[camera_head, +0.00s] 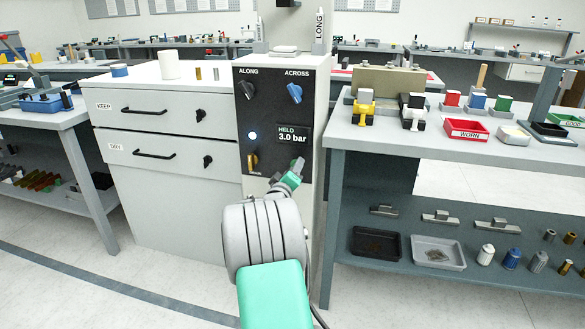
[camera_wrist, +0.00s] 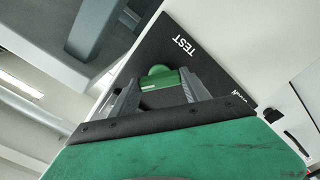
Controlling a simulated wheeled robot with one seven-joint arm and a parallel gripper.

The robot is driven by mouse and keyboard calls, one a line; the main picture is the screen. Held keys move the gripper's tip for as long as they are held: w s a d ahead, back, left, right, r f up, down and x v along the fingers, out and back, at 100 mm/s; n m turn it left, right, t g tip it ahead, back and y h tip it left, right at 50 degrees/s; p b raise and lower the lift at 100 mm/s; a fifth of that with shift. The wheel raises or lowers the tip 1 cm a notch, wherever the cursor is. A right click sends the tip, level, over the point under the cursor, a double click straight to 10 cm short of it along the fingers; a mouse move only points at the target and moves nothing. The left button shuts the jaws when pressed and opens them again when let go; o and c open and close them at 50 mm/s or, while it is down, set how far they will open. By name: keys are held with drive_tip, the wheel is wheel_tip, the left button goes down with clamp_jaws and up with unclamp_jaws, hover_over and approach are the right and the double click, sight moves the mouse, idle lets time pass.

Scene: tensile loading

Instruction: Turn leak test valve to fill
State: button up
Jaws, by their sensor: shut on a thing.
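A green valve knob (camera_wrist: 162,81) sits on the dark panel beside the word TEST in the wrist view. My gripper (camera_wrist: 160,84) has one finger on each side of the knob and is shut on it. In the head view my gripper (camera_head: 293,169) is at the lower right of the black control panel (camera_head: 272,110), and my wrist hides most of the knob there. The panel display (camera_head: 292,136) reads HELD 3.0 bar.
A grey bench (camera_head: 450,146) stands close on the right.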

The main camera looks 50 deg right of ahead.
drive_tip(key=shift+n+p, duration=2.1)
drive_tip(key=shift+n, duration=1.7)
drive_tip(key=shift+f, duration=0.1)
drive_tip(key=o, duration=1.4)
drive_tip(key=v, duration=0.8)
drive_tip(key=shift+d+p, duration=0.1)
drive_tip(key=shift+p, duration=0.2)
